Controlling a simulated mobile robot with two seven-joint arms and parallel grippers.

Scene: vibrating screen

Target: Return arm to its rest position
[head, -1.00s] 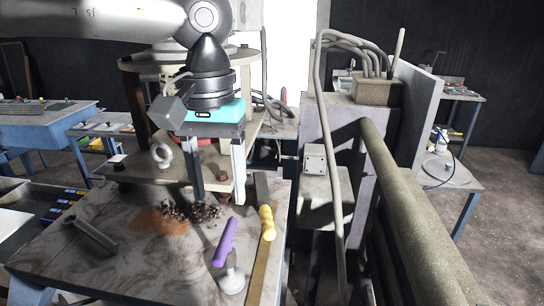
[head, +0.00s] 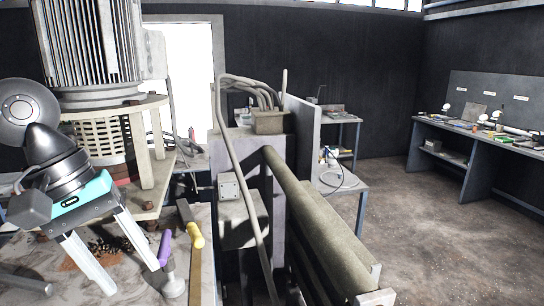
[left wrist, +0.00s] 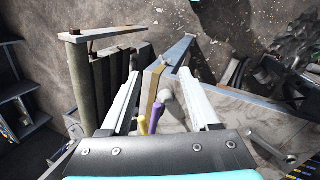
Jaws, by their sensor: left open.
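My left gripper (head: 131,279) is at the lower left of the head view, tilted, with its two fingers spread and nothing between them. It is over the table top (head: 202,275), beside the machine with its big ribbed motor (head: 88,45). In the left wrist view the two open fingers (left wrist: 160,73) reach up from a dark mount, with empty space between the tips. My right gripper is in neither view.
Purple-handled (head: 165,248) and yellow-handled (head: 196,236) tools stand near the table's right side. Dark debris (head: 112,247) lies behind the fingers. A thick grey roller (head: 320,225) and hoses (head: 240,150) are right of the table. The floor (head: 420,235) at the right is open.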

